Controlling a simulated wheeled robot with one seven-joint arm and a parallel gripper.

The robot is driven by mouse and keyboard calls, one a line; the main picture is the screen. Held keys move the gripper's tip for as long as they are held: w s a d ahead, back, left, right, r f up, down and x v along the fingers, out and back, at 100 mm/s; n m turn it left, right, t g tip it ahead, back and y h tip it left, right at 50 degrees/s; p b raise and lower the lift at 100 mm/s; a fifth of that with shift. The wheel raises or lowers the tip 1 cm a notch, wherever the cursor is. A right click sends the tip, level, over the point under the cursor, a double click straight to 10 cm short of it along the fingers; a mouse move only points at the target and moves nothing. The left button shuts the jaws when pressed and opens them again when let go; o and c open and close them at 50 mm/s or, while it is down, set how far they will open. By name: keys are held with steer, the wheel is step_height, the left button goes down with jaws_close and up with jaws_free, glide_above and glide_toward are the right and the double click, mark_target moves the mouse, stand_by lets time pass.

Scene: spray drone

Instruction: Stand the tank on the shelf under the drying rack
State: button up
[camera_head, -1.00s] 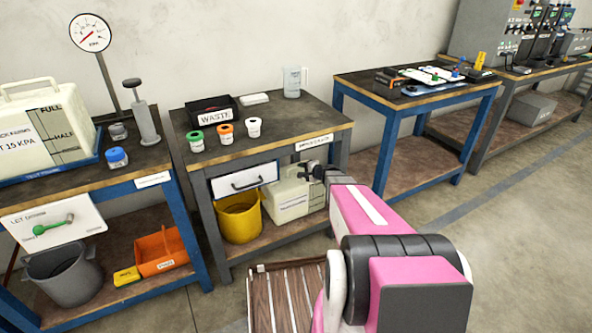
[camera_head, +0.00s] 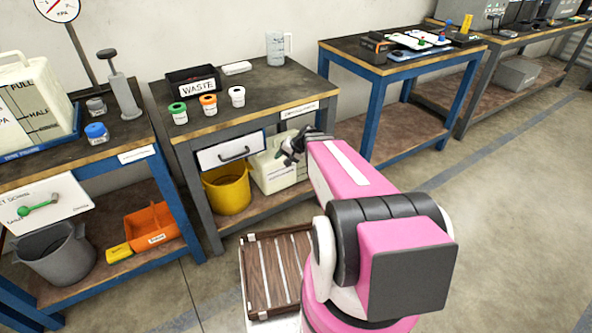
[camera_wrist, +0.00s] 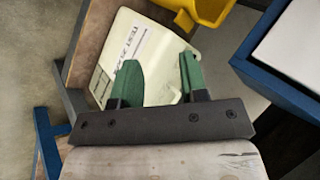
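A cream tank (camera_head: 277,172) with a label sits on the lower shelf of the middle grey bench, right of a yellow bucket. In the wrist view the tank (camera_wrist: 140,50) lies beyond my gripper, its label readable only in part. My gripper (camera_head: 288,150) is in front of the tank's upper part. In the wrist view its green fingers (camera_wrist: 158,80) are spread apart, with part of the tank showing between them. I cannot tell whether they touch it. A second cream tank (camera_head: 30,105) stands on the left blue bench. I cannot identify a drying rack.
The yellow bucket (camera_head: 227,190) is close beside the tank, under a white drawer (camera_head: 235,150). The right blue bench (camera_head: 400,125) has a bare lower shelf. An orange bin (camera_head: 152,228) and a grey bucket (camera_head: 55,255) are at left. Floor at right is clear.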

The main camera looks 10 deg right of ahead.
steer(key=s+d+r+n+g+h, duration=0.1)
steer(key=s+r+n+h, duration=0.1)
steer(key=s, duration=0.4)
steer(key=s+d+r+n+g+h, duration=0.1)
steer(key=s+r+n+g+h, duration=0.1)
steer(key=s+h, duration=0.2)
steer(key=s, duration=0.3)
steer(key=shift+d+g+h, duration=0.25)
steer(key=shift+g+h, duration=0.05)
steer(key=shift+h, duration=0.1)
steer(key=shift+r, duration=0.1)
